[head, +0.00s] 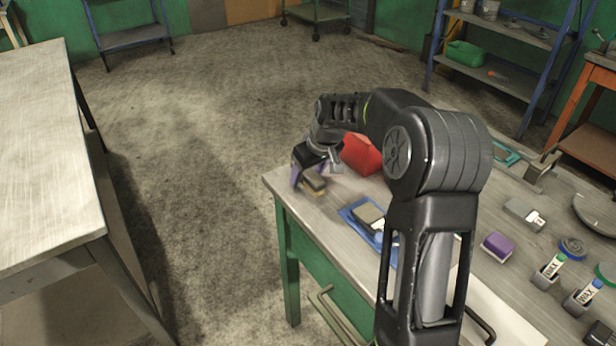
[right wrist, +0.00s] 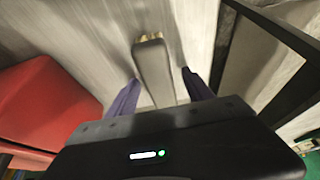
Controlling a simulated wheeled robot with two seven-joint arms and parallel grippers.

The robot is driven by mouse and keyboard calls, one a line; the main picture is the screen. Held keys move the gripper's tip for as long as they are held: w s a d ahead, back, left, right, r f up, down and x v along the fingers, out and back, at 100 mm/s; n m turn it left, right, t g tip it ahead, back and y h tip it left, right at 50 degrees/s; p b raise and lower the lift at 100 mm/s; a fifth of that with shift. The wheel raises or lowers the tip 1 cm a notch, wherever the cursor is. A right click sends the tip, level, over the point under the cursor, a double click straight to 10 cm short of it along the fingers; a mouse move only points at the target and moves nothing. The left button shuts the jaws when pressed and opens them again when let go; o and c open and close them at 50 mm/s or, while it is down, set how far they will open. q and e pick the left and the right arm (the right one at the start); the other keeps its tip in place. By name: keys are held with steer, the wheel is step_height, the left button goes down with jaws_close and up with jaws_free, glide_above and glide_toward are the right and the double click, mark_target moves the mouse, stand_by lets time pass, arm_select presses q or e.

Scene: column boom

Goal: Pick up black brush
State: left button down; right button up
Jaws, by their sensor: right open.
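The black brush (right wrist: 153,70) shows in the right wrist view as a dark grey bar with pale bristles at its far end. In the head view the brush (head: 314,181) lies at the near left corner of the workbench. My right gripper (head: 309,173) is over it, pointing down. In the right wrist view the gripper's purple fingers (right wrist: 161,90) are open, one on each side of the brush, with gaps visible. The brush's near end is hidden behind the gripper body. My left gripper is not in view.
A red object (head: 361,154) stands close beside the gripper. A blue tray (head: 349,215) with a grey block lies nearer. A purple block (head: 497,245), wax containers (head: 549,270) and other items cover the right of the workbench (head: 330,206). Another table (head: 35,150) stands left across open floor.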

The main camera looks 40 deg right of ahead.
steer(key=shift+f, duration=0.2)
stand_by(0.6)
jaws_close()
stand_by(0.5)
